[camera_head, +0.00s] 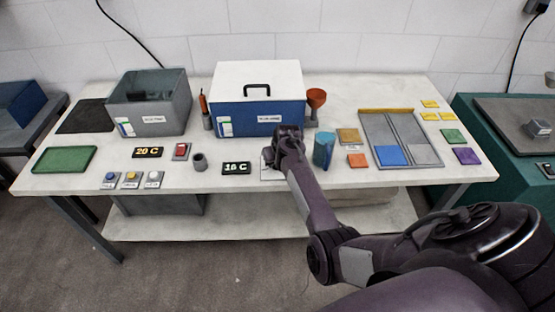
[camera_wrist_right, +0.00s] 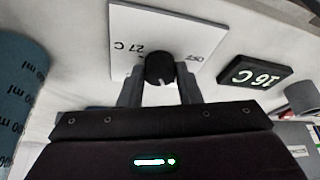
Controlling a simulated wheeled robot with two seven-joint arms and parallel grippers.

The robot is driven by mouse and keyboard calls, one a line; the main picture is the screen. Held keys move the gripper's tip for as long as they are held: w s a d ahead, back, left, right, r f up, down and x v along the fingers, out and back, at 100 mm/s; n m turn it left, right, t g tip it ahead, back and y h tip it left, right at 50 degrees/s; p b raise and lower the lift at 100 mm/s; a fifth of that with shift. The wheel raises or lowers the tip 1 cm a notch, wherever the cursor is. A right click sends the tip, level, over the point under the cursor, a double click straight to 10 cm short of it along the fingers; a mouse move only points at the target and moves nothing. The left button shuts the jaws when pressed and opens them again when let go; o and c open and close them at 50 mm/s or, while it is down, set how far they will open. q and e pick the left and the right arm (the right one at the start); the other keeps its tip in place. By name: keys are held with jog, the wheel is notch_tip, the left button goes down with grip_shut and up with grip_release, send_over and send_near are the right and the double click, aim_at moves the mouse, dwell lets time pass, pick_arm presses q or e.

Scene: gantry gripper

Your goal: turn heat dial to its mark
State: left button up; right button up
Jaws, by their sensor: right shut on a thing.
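The knob's pointer faces toward the gripper's palm. In the head view my right gripper (camera_head: 285,150) hides the knob and most of the plate (camera_head: 267,170). My left gripper is in neither view.
A "16 C" display (camera_head: 236,168) stands left of the plate, and a blue-grey cylinder (camera_head: 323,149) stands close on the right. A blue box with a white lid (camera_head: 258,98) is behind. A "20 C" display (camera_head: 147,152) and several buttons lie farther left.

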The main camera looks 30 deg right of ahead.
dwell(0.4)
jog(key=o, duration=1)
jog(key=shift+c, duration=0.2)
jog(key=shift+r, duration=0.1)
jog(key=v, duration=0.7)
jog(key=shift+r, duration=0.3)
jog(key=shift+s, duration=0.2)
